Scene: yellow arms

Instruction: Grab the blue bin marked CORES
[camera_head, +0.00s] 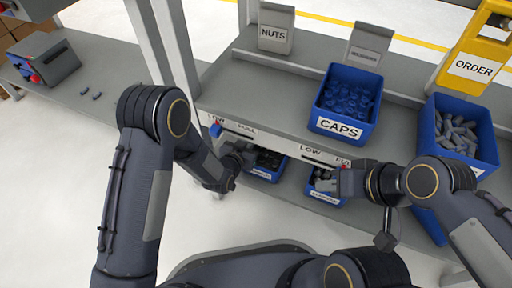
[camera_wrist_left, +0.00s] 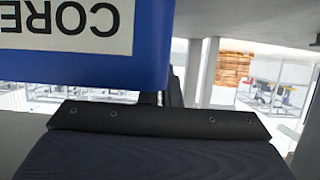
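A blue bin with a white label reading "CORE", upside down and cut off by the frame edge, fills the upper left of the left wrist view (camera_wrist_left: 150,50). It is very close to my left gripper's dark body; the fingertips are not clear there. In the head view, my left gripper (camera_head: 238,158) is at the shelf's front edge, beside a small blue bin (camera_head: 266,175) with dark contents on the lower level. That bin's label is too small to read. My right gripper (camera_head: 338,182) is by another lower blue bin (camera_head: 323,197). Neither gripper's opening shows clearly.
On the upper shelf (camera_head: 290,105) stand a blue CAPS bin (camera_head: 338,127), another blue bin (camera_head: 438,130) of grey parts, and a NUTS holder (camera_head: 275,38). A yellow ORDER stand (camera_head: 470,50) is at right. The shelf edge overhangs the lower bins. The floor at left is clear.

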